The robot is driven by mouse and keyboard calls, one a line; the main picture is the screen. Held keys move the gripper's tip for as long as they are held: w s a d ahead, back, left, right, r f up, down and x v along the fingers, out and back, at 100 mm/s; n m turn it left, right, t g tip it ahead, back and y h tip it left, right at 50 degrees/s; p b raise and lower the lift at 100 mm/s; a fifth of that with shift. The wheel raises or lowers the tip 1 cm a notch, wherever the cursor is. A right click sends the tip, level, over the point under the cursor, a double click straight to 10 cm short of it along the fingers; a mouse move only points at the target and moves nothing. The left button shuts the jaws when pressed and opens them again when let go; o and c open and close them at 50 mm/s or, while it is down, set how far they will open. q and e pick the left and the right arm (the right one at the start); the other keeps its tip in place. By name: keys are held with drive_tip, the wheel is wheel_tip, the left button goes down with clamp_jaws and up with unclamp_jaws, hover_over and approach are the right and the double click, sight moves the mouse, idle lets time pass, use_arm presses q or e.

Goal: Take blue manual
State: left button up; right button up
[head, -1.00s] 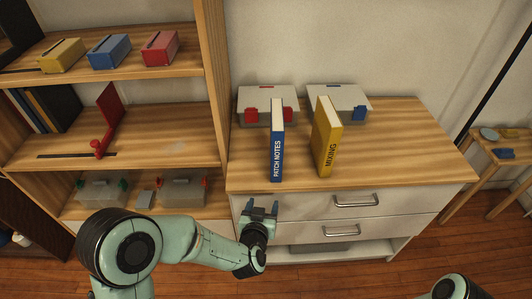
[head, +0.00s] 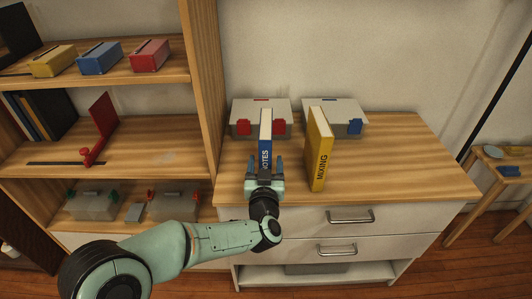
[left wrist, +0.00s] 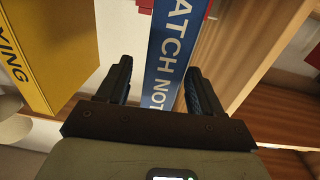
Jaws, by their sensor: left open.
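The blue manual (head: 265,147), with a white-lettered spine, stands upright on the top of the drawer cabinet (head: 400,185). My left gripper (head: 265,166) is open at its front, one finger on each side of the spine, hiding its lower part. In the left wrist view the blue spine (left wrist: 168,45), lettered "ATCH NOT", lies between the two open fingers (left wrist: 157,68). I cannot tell whether either finger touches it. My right gripper is not in view.
A yellow "MIXING" book (head: 319,152) stands close to the right of the manual. Two grey lidded boxes, one with red clips (head: 243,110) and one with blue (head: 346,115), stand behind. A shelf post (head: 203,85) rises on the left. The cabinet top's right side is clear.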

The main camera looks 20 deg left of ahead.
use_arm(q)
drive_tip(key=x, duration=0.4)
drive_tip(key=shift+s, duration=0.1)
clamp_jaws()
drive_tip(key=shift+r, duration=0.15)
